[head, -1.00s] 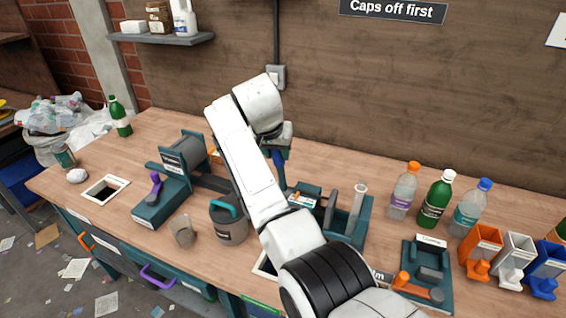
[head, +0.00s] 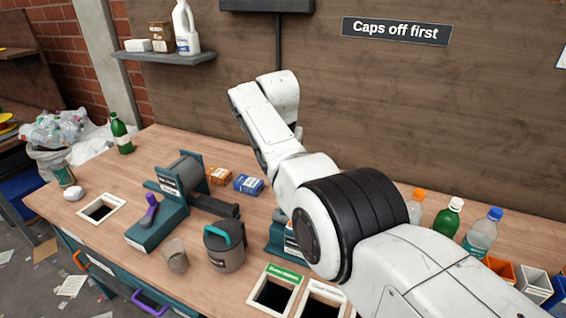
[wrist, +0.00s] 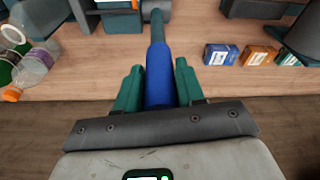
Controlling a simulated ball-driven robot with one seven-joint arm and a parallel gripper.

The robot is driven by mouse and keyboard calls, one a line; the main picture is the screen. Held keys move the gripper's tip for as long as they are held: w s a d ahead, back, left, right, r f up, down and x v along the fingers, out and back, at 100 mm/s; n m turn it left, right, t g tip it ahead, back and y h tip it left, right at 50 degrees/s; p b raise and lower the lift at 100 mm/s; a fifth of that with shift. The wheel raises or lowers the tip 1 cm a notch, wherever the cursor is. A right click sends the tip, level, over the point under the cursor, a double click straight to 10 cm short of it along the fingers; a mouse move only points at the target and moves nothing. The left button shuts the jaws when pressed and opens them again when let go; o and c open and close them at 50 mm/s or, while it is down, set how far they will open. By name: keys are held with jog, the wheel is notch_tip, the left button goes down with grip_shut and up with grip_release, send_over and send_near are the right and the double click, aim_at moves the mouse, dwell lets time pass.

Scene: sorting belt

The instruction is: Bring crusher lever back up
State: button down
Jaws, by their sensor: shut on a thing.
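In the wrist view my gripper (wrist: 159,75) has its two green fingers on either side of a blue handle (wrist: 160,72) and is shut on it. The handle sits on a teal lever shaft (wrist: 156,25) that runs away to a grey cylindrical part (wrist: 155,4) of a machine at the top edge. In the head view my arm hides the gripper and the lever. A teal machine (head: 280,234) beneath the arm is mostly covered, so its link to the lever cannot be told there.
Another teal machine with a purple handle (head: 150,213) stands to the left. Bottles (head: 480,236) stand at right. The wooden wall (head: 350,100) is close behind the arm.

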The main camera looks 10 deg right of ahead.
jog(key=shift+w+d, duration=0.1)
jog(key=shift+d, duration=0.05)
jog(key=c, duration=0.8)
grip_release()
jog(key=shift+w, duration=0.1)
jog(key=b+v, duration=0.1)
jog(key=v, duration=0.9)
jog(key=shift+r+b, duration=0.3)
jog(key=shift+b, duration=0.1)
